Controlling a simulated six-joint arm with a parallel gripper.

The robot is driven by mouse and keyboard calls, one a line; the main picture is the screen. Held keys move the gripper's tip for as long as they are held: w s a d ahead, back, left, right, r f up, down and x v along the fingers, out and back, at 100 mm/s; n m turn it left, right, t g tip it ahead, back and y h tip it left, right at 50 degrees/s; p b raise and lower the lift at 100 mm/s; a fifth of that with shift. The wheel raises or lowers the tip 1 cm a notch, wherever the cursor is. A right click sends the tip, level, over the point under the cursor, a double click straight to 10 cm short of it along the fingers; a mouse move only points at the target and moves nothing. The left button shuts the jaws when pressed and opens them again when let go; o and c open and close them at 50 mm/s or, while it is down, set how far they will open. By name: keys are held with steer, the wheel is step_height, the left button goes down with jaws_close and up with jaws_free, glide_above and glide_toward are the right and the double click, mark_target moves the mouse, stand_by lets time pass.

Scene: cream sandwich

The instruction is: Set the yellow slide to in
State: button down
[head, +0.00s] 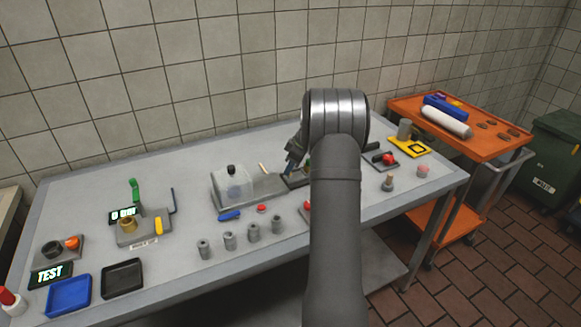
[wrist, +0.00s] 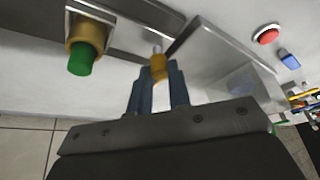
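The yellow slide (wrist: 158,67) appears in the wrist view as a small yellow-orange knob with a pale pin at its far end, beside a metal plate. My gripper (wrist: 160,76) has one blue-grey finger on each side of this knob, with no clear gap showing, so it looks shut on it. In the head view my gripper (head: 291,160) is low over the grey fixture (head: 258,200), right of the clear box. My arm hides part of that fixture, and I cannot make out the knob there. The slide's in and out marks are not visible.
A brass cylinder with a green top (wrist: 84,50) stands close to the gripper. The clear box (head: 232,184) is left of it. A red button (head: 261,208) and blue piece (head: 229,215) lie in front. Several grey cylinders (head: 253,232) stand near the table's front edge.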

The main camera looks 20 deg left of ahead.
mark_target(295, 174)
steer(key=shift+w+d, duration=1.5)
steer(key=c, duration=1.3)
jaws_free()
steer(key=shift+c, duration=0.2)
steer(key=shift+r, duration=0.1)
steer(key=v, duration=1.7)
steer(key=shift+d, duration=0.15)
